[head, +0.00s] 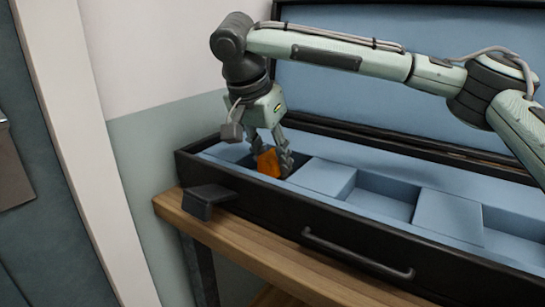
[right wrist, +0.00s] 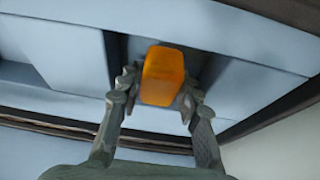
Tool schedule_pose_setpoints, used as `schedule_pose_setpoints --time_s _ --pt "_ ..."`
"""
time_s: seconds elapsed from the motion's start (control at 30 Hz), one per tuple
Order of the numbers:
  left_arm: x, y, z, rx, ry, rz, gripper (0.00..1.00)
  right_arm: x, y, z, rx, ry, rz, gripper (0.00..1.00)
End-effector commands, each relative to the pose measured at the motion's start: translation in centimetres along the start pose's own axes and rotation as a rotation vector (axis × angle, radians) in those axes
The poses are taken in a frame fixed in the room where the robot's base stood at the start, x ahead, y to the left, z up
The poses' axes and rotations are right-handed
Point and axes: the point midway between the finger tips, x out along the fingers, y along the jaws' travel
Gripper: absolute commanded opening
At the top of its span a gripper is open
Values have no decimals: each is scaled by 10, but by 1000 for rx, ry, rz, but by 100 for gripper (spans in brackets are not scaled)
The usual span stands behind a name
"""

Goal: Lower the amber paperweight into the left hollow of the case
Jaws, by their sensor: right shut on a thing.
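The amber paperweight (head: 268,162) is an orange block at the left end of the case. My right gripper (head: 270,158) comes down from above and is shut on it. In the right wrist view the paperweight (right wrist: 163,75) sits between the two fingertips (right wrist: 155,92). The case (head: 258,200) is a long black box with pale blue foam and its lid open. The paperweight is at the left hollow (head: 237,154), whose dark opening shows around it. Its lower end is partly hidden by the case's front wall, so I cannot tell if it touches the bottom. My left gripper is not in view.
Other hollows in the foam (head: 380,197) lie to the right and look empty. The case has a front handle (head: 355,255) and a black latch (head: 208,198) at its left corner. It stands on a wooden table (head: 230,240). A wall is close on the left.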

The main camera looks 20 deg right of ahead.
Motion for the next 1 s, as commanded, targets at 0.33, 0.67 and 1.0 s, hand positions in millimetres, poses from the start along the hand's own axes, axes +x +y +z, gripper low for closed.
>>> schedule_pose_setpoints --time_s 0.33,0.67,1.0 --pt "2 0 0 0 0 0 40 5 0 2 0 0 -1 0" --pt "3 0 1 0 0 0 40 9 0 4 1 0 -1 0" --pt "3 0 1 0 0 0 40 9 0 4 0 0 -1 47"
